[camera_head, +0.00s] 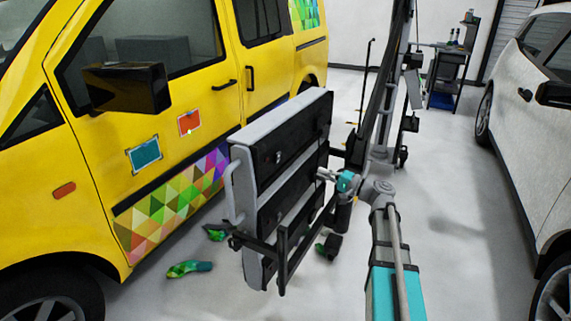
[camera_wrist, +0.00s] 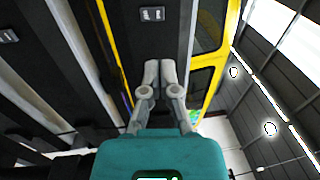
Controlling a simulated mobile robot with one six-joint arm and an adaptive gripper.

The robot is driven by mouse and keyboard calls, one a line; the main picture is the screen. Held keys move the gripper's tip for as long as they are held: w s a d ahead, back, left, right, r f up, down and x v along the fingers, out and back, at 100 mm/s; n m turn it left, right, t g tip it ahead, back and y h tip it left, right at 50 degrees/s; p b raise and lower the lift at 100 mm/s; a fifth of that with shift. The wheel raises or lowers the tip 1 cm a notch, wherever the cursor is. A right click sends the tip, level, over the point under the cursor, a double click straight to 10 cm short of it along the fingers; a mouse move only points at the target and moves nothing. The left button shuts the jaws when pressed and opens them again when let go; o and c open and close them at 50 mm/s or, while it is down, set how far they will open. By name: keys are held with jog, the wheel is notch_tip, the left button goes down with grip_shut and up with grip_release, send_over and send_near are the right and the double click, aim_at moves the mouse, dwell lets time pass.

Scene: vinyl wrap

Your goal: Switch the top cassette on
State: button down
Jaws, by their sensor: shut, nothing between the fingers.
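The lamp stand carries a stack of black-faced cassettes with grey casings beside the yellow van. The top cassette (camera_head: 305,125) is the uppermost black panel; it shows in the wrist view as a dark band (camera_wrist: 153,40). A small switch plate (camera_wrist: 152,14) sits on that band, beyond my fingertips. Whether the switch is on cannot be told. My gripper (camera_head: 320,173) is at the right side of the stack, near the top cassette's lower part. In the wrist view its grey fingers (camera_wrist: 160,66) are together and empty. Contact with the panel cannot be told.
A second switch plate (camera_wrist: 8,36) is on the neighbouring cassette. The yellow van (camera_head: 95,165) stands close behind the stack. The stand's dark post (camera_head: 370,90) rises behind my arm. A white car (camera_head: 535,110) is at right; grey floor between is clear. Colourful wrap scraps (camera_head: 188,268) lie on the floor.

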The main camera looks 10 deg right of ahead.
aim_at(278, 152)
jog(key=shift+d+r, duration=0.15)
jog(key=shift+d, duration=0.2)
jog(key=shift+w+a, duration=0.15)
jog(key=p+x, duration=0.2)
jog(key=x, duration=1.1)
jog(key=shift+w+a+r, duration=0.15)
jog(key=shift+w+a, duration=0.1)
jog(key=shift+w, duration=0.05)
jog(key=shift+a, duration=0.1)
jog(key=shift+a+r+p, duration=0.1)
jog(key=shift+a+p, duration=0.1)
jog(key=shift+p, duration=0.15)
jog(key=shift+d, duration=0.25)
jog(key=s+d+r+p, duration=0.2)
jog(key=s+d, duration=0.6)
jog(key=d, duration=0.2)
jog(key=shift+s+d, duration=0.3)
jog(key=shift+s, duration=0.1)
